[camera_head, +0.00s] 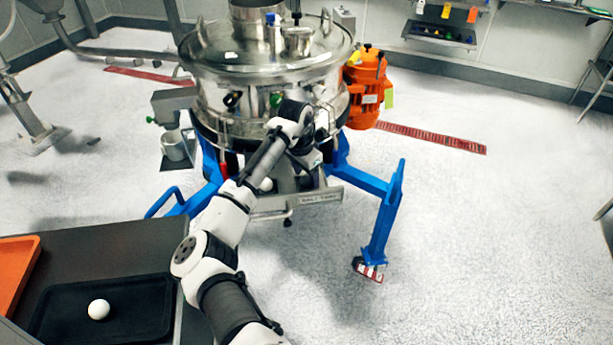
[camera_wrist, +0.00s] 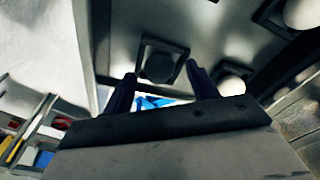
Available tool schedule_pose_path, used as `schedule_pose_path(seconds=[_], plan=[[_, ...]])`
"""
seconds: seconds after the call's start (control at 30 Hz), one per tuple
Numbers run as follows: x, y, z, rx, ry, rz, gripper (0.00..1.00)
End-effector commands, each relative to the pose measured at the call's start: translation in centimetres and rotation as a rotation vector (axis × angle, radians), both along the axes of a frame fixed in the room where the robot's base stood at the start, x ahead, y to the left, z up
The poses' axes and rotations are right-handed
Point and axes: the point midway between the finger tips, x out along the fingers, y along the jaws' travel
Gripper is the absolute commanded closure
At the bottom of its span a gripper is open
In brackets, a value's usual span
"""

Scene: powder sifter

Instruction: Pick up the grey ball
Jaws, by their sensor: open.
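In the wrist view, a dark grey round shape, which looks like the grey ball (camera_wrist: 160,66), sits in a square holder on a pale surface. My gripper (camera_wrist: 160,72) is open, with its two dark fingertips left and right of that shape in the picture. I cannot tell how far beyond the fingertips it lies. In the head view, my arm reaches to the front of the steel sifter (camera_head: 262,80), and the arm hides the gripper and the grey ball.
Two white balls (camera_wrist: 232,84) (camera_wrist: 303,12) show at the right of the wrist view. Another white ball (camera_head: 98,309) lies on a black tray (camera_head: 150,300) at lower left. The sifter's blue legs (camera_head: 384,215) flank my arm. An orange motor (camera_head: 367,85) is at its right. The right floor is clear.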

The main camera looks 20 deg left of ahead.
Motion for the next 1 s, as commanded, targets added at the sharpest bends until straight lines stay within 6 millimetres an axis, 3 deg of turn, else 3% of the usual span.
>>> schedule_pose_path(seconds=[0.27, 0.63, 1.0], plan=[[0.05, -0.03, -0.31, 0.001, -0.001, -0.001, 0.43], [0.05, -0.03, -0.26, 0.001, -0.001, -0.001, 0.9], [0.08, -0.03, 0.04, 0.001, -0.001, -0.001, 0.9]])
